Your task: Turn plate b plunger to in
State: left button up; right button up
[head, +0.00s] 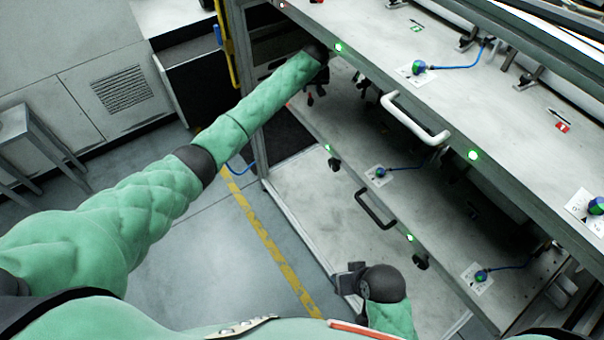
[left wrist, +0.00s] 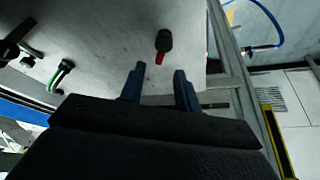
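In the left wrist view my left gripper (left wrist: 158,72) is open, with its two blue-grey fingers apart and nothing between them. A dark plunger knob with a red part (left wrist: 164,42) sticks out of a grey plate just beyond the fingertips, roughly in line with the gap. In the head view my left arm reaches to the upper plate's left corner, and the gripper is mostly hidden beneath the edge. Dark knobs show on the lower plate (head: 333,164) near green lights. I cannot tell which plate is b. My right gripper (head: 348,279) is low, clear of the plates; its fingers are unclear.
The upper plate has a white handle (head: 415,118); the lower has a black handle (head: 375,209). Blue-green knobs with blue cables (head: 419,67) sit on the plates. A rack post stands close to my left gripper. Open floor with a yellow stripe (head: 265,235) lies left of the rack.

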pick_arm(q)
jog(key=s+f+b, duration=0.1)
jog(key=s+f, duration=0.2)
jog(key=s, duration=0.7)
jog(key=s+f+m+h+b, duration=0.1)
jog(key=s+f, duration=0.1)
jog(key=s, duration=0.9)
jog(key=s+f+m+h+b, duration=0.1)
jog(key=s+f+b, duration=0.1)
jog(key=s, duration=0.8)
jog(key=shift+s+a+f+g, duration=0.3)
jog(key=shift+s+f, duration=0.05)
jog(key=shift+f, duration=0.45)
